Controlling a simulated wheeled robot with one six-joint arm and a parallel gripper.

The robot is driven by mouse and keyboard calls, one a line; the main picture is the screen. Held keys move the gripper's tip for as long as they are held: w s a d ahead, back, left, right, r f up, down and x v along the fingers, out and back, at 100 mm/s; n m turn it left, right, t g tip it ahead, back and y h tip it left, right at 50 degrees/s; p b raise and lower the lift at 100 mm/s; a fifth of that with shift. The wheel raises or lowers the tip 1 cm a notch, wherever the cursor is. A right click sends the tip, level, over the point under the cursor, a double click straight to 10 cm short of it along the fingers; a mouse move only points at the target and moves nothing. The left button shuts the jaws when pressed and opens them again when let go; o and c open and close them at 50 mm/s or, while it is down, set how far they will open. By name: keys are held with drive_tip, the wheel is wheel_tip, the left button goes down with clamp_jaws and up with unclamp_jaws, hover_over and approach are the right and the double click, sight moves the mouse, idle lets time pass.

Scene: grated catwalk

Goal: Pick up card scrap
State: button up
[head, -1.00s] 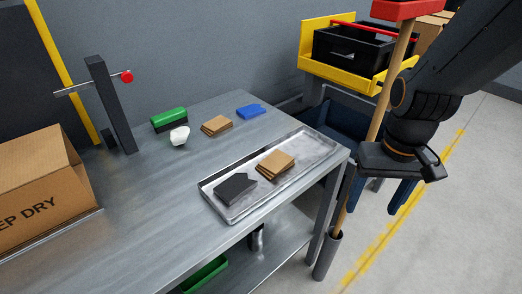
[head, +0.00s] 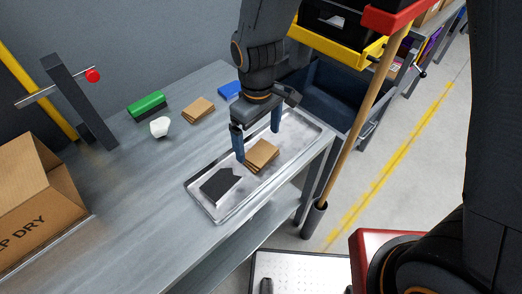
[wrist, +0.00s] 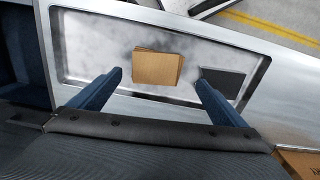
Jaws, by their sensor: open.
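A small stack of brown card scrap (head: 262,154) lies in a shallow metal tray (head: 213,212) on the grey bench. In the wrist view the card (wrist: 157,68) lies ahead of the fingertips, roughly between their lines. My gripper (head: 257,143) is open and empty, just above the tray by the card, with one blue finger on each side. It also shows in the wrist view (wrist: 158,76). A second brown card stack (head: 198,110) lies on the bench behind the tray.
A dark flat piece (head: 220,186) lies in the tray beside the card. A green-topped block (head: 147,103), a white lump (head: 160,127) and a blue piece (head: 230,90) are on the bench. A wooden-handled tool (head: 357,125) stands at the bench's right end.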

sight(259, 152)
drive_tip(key=shift+w+f+p, duration=0.2)
drive_tip(key=shift+f+p, duration=0.25)
drive_tip(key=shift+f, duration=0.95)
drive_tip(key=shift+w+f+p, duration=0.15)
drive_tip(key=shift+f+p, duration=0.3)
drive_tip(key=shift+f, duration=0.95)
drive_tip(key=shift+c, duration=0.3)
drive_tip(key=c, duration=1.1)
